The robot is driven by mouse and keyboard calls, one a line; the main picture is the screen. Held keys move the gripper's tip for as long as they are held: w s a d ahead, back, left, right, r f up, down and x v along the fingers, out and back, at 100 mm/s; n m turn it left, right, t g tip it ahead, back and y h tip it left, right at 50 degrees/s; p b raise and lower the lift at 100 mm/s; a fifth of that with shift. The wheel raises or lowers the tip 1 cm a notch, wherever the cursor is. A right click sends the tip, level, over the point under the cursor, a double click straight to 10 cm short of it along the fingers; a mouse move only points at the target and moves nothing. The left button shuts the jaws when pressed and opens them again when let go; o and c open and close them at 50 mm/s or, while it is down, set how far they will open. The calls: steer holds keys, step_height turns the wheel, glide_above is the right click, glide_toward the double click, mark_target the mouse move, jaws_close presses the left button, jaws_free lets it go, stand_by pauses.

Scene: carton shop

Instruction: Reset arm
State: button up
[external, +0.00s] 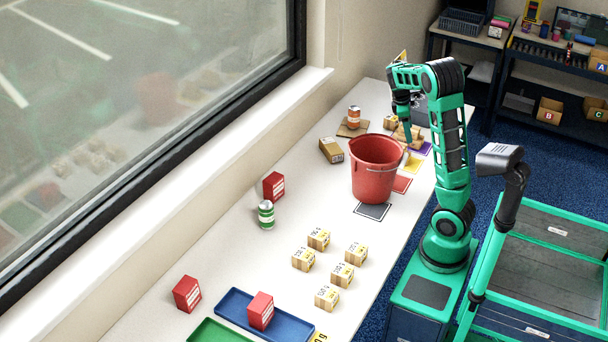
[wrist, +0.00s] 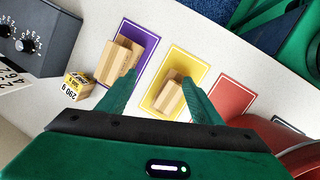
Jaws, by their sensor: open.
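My gripper (wrist: 161,84) is open, its two green fingers spread over the far end of the table. In the wrist view a wooden block (wrist: 169,96) on the yellow card (wrist: 191,70) shows between the fingers. I cannot tell how far above it they are. Another wooden block (wrist: 118,62) lies on the purple card (wrist: 134,33), left of the fingers. In the external view my arm is bent, with my gripper (external: 408,138) pointing down beyond the red bucket (external: 375,172).
A red card (wrist: 237,97) lies right of the yellow one. A small labelled box (wrist: 77,86) and a grey device with knobs (wrist: 35,45) stand at left. Several labelled boxes (external: 342,275), a green can (external: 266,215) and a blue tray (external: 232,303) are on the near table.

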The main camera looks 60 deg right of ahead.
steer(key=s+a+m+y, duration=0.1)
steer(key=s+a+m, duration=0.2)
steer(key=a, duration=0.6)
steer(key=s+a+m+t+y, duration=0.1)
steer(key=s+a+m, duration=0.3)
steer(key=a, duration=0.5)
steer(key=s+a+f+m+t+y, duration=0.1)
steer(key=s+a+m, duration=0.2)
steer(key=s+a, duration=0.3)
steer(key=a, duration=0.3)
steer(key=shift+s, duration=0.35)
